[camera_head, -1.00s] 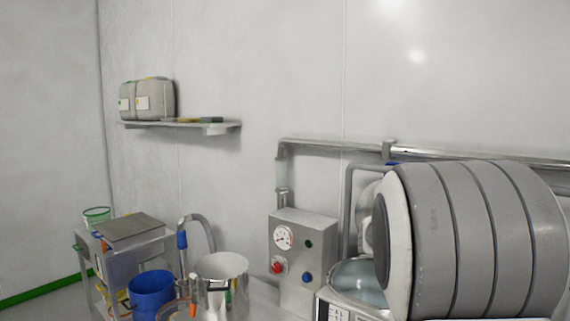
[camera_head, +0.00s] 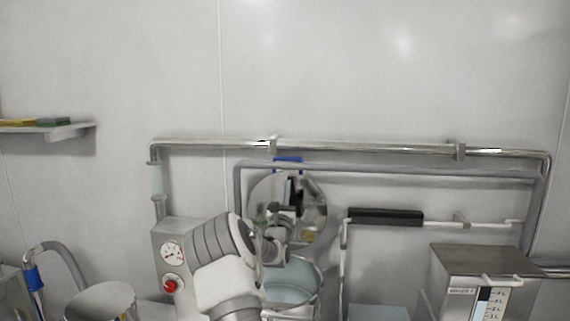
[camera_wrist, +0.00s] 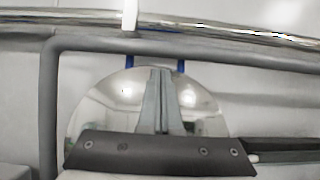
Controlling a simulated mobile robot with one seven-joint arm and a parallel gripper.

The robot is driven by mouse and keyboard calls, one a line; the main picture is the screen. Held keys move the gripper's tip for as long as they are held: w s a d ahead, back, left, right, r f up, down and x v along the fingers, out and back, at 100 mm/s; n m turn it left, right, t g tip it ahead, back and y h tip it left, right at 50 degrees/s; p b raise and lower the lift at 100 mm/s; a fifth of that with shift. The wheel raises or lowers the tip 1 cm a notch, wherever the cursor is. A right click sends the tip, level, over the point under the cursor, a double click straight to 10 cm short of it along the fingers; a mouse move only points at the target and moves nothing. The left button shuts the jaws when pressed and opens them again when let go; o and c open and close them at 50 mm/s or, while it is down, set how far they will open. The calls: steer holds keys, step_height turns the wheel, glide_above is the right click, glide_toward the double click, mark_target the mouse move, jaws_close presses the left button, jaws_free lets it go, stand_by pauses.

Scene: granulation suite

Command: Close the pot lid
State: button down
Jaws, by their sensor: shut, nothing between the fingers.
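The pot lid (camera_head: 318,197) is a round, shiny metal disc standing raised at the back of the pot, with a blue handle (camera_head: 288,161) at its top. The open pot (camera_head: 306,277) is below it, with a pale bluish interior. My gripper (camera_head: 290,190) is in front of the lid, and my arm hides part of the lid and the pot's left side. In the wrist view the lid (camera_wrist: 205,100) fills the middle behind my gripper (camera_wrist: 160,72), whose fingers are together and empty. I cannot tell whether the fingertips touch the lid.
A grey pipe frame (camera_head: 400,173) and a steel wall pipe (camera_head: 360,148) run behind the lid. A control box (camera_head: 172,235) with a gauge stands left of my arm. A black-gripped bar (camera_head: 385,216) and a steel tank (camera_head: 485,265) are to the right.

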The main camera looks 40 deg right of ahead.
steer(key=shift+p+x, duration=1.65)
steer(key=shift+x, duration=3.35)
steer(key=shift+s+a+b, duration=0.1)
steer(key=shift+b, duration=0.2)
